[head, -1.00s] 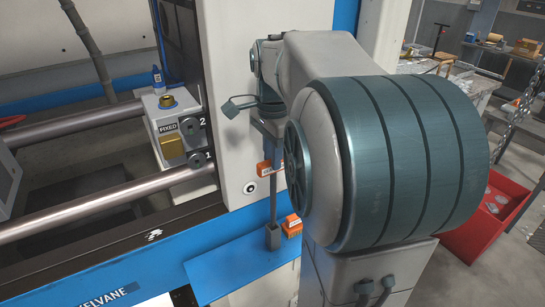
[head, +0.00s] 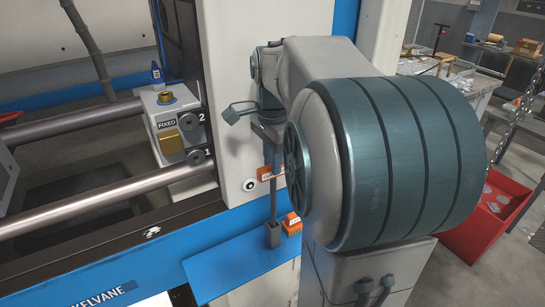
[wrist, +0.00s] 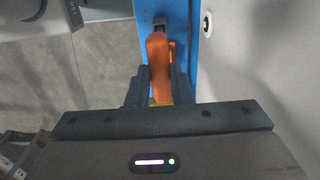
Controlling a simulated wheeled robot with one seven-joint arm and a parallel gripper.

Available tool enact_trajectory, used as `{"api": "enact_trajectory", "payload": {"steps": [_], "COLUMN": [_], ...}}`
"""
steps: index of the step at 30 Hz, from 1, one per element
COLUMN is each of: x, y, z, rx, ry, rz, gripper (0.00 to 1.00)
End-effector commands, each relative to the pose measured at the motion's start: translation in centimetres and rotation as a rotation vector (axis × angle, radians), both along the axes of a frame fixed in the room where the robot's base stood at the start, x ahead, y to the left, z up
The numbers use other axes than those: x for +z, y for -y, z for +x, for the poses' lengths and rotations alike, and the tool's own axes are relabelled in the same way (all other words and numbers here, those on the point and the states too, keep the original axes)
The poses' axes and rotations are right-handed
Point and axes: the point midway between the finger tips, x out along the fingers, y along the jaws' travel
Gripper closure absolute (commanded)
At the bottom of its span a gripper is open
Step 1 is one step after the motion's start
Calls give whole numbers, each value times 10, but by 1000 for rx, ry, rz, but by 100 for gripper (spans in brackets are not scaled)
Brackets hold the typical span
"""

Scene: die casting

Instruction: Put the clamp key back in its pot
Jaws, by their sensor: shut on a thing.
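My gripper (wrist: 158,88) is shut on the orange handle of the clamp key (wrist: 158,62) in the wrist view. In the head view a bit of orange on the clamp key (head: 265,173) shows beside my arm, with its thin dark shaft hanging nearly upright. The shaft's lower end meets a small dark square pot (head: 273,236) on the blue shelf; how deep it is inside I cannot tell.
The blue shelf (head: 225,262) juts from the machine's front. An orange block (head: 291,224) is right beside the pot. The pale machine column (head: 235,60) stands close behind the key. A FIXED block (head: 167,125) and steel bars are at left; a red bin (head: 485,215) is at right.

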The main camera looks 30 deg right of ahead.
Motion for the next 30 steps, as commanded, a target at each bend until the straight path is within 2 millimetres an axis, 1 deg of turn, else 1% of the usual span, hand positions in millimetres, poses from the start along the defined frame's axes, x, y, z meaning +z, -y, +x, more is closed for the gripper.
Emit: {"api": "enact_trajectory", "payload": {"steps": [1, 18, 24, 30], "x": [-6, -46, -54, -55], "y": [0, 0, 0, 0], "z": [0, 0, 0, 0], "rx": [0, 1, 0, 0], "ry": [1, 1, 1, 1], "rz": [0, 0, -1, -1], "gripper": [100, 100, 100, 100]}}
